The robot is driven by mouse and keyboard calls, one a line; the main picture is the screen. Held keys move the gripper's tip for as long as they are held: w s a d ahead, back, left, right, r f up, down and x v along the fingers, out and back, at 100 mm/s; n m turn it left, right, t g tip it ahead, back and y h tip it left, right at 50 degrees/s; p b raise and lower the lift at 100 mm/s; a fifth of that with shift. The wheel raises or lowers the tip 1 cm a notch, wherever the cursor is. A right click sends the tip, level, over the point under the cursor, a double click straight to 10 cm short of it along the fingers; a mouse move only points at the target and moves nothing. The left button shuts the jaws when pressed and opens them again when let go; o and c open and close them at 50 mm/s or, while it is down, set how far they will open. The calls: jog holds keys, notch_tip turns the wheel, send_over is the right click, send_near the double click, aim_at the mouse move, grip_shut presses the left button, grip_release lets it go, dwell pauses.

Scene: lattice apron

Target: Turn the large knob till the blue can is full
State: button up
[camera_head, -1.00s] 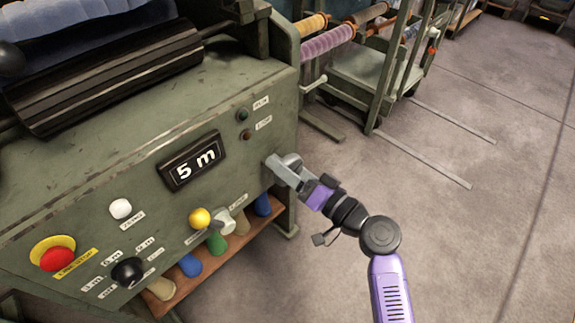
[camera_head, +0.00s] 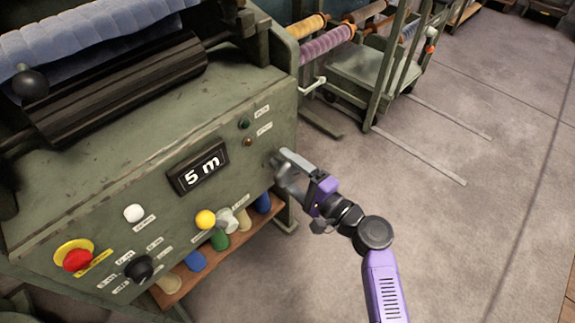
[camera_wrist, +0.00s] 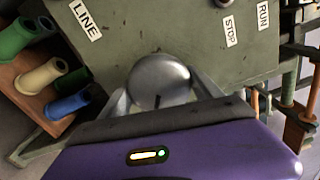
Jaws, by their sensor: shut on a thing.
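A large round silver knob (camera_wrist: 158,80) sits on the right end of the green machine panel (camera_wrist: 180,35). My gripper (camera_wrist: 160,98) is shut on it, one finger on each side in the wrist view. In the head view, my gripper (camera_head: 284,168) reaches the panel from the right and mostly hides the knob. I make out no blue can; blue cones (camera_head: 192,262) stand on a low shelf, and one also shows in the wrist view (camera_wrist: 68,105).
A rack cart (camera_head: 375,75) with spools stands behind. The floor to the right is clear.

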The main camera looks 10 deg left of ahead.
jog(key=m+p, duration=0.2)
jog(key=m, duration=0.3)
jog(key=shift+f, duration=0.15)
dwell(0.4)
jog(key=o, duration=1.4)
jog(key=p+v, duration=0.2)
jog(key=v, duration=0.6)
